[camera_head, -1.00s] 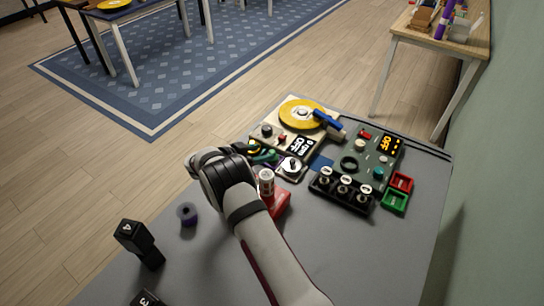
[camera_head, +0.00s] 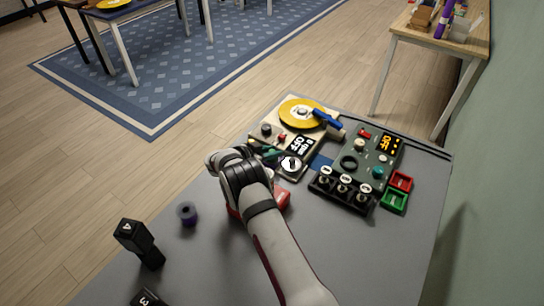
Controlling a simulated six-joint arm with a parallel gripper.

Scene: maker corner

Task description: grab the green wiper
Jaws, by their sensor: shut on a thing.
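The green wiper (camera_head: 271,154) shows only as a small dark green piece beside the left panel, at the far end of my arm. My gripper (camera_head: 258,151) is there too, mostly hidden behind my own wrist. It is shut on the green wiper; the fingertips and the exact hold are too small and covered to make out. I cannot tell whether the wiper is lifted or touches the table.
Right of the gripper are a panel with a yellow disc (camera_head: 300,112), a green-grey panel (camera_head: 368,158), a black holder (camera_head: 341,191), and red (camera_head: 401,181) and green trays (camera_head: 394,201). A red object (camera_head: 282,199) is partly behind my arm.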

